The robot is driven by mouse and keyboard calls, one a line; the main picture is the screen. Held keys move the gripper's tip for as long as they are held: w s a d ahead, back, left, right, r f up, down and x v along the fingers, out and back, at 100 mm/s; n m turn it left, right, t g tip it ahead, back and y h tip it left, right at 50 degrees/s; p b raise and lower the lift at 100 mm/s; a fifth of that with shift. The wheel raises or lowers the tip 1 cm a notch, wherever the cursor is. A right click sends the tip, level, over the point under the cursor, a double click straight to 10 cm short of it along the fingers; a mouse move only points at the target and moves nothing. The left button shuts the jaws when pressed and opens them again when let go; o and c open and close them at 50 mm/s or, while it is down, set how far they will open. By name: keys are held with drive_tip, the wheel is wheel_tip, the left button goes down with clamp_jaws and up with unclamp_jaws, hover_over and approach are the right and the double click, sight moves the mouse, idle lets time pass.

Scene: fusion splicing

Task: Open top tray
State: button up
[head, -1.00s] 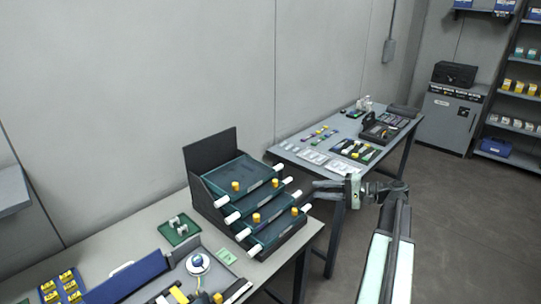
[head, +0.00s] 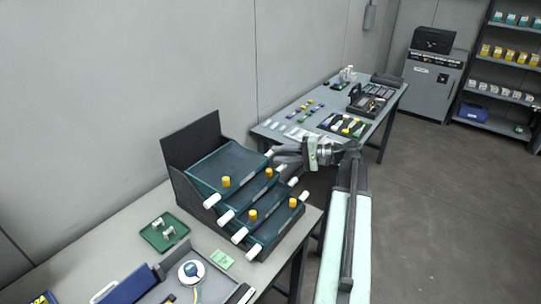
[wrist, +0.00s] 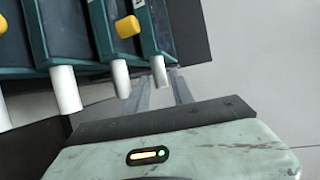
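The dark stacked tray rack (head: 190,138) stands on the near table, with several teal trays stepped one above another. The top tray (head: 228,166) is uppermost, with a yellow knob (head: 226,181) and white handle ends at its front corners. My gripper (head: 274,154) is at the right handle end of the top tray in the head view. In the wrist view my two thin fingers (wrist: 160,84) are apart, with a white handle end (wrist: 159,72) between or just beyond their tips. Whether they touch it I cannot tell.
Lower trays with white handle ends (head: 302,197) lie just under my gripper. A green dish (head: 152,237) and a grey tray with a round white item (head: 191,273) lie in front of the rack. A second table (head: 277,128) stands behind my arm. Floor at right is clear.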

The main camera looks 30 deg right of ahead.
sight(273, 155)
drive_tip(key=shift+x, duration=2)
clamp_jaws()
drive_tip(key=shift+f, duration=0.1)
